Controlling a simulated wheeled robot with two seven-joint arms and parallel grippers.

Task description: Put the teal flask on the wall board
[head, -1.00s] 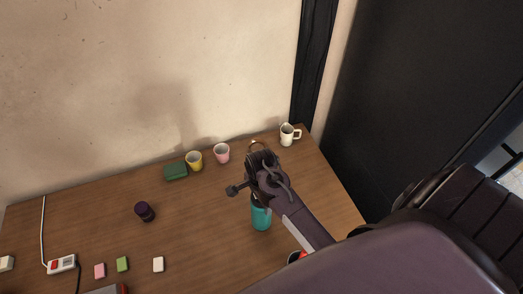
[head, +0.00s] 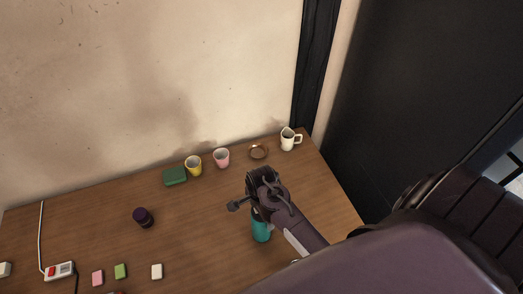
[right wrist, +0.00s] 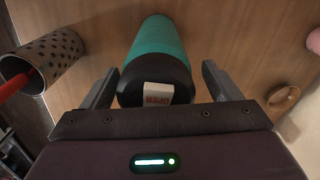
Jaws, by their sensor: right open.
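The teal flask (head: 261,230) stands on the wooden table, its upper part partly hidden by my right gripper (head: 258,206) in the head view. In the right wrist view the flask (right wrist: 156,48) shows its teal body and a black cap with a small white label. The open fingers of my right gripper (right wrist: 160,88) lie on either side of the cap, with gaps on both sides. No wall board is visible in either view. My left gripper is not in view.
A dark jar (head: 143,217) stands left.

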